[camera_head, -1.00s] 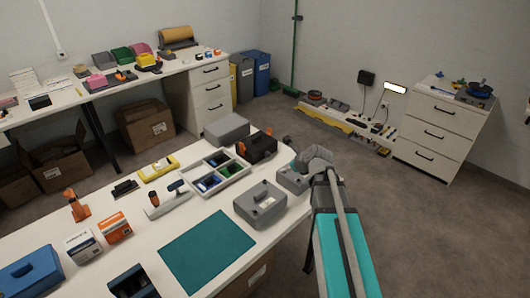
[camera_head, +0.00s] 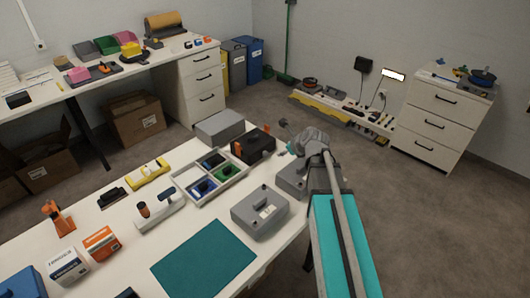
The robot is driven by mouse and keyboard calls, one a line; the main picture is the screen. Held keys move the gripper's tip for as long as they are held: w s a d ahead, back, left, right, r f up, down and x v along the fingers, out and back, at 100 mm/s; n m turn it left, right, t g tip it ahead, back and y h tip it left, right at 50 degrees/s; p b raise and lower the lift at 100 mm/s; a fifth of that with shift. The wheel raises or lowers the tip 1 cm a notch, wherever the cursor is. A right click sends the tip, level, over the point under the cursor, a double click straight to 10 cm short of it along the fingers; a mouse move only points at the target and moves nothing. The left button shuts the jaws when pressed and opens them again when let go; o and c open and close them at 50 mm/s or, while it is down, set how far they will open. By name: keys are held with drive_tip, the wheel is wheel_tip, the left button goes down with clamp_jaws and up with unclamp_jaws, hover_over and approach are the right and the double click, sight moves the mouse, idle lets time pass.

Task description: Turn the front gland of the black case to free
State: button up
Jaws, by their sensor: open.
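My grey wrist and teal arm reach up from the lower right and cover part of a grey box.
A grey box (camera_head: 219,127) stands behind-left of the case. A divided tray (camera_head: 213,193) with blue and green items lies left of it. A teal mat (camera_head: 205,262) lies clear. Open floor (camera_head: 385,230) lies right.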

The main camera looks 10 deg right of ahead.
sight(267, 154)
drive_tip(key=shift+w+a+f, duration=0.1)
drive_tip(key=shift+a, duration=0.2)
drive_tip(key=shift+b+x, duration=4.75)
drive_tip(key=shift+x, duration=2.05)
drive_tip(key=shift+a, duration=0.15)
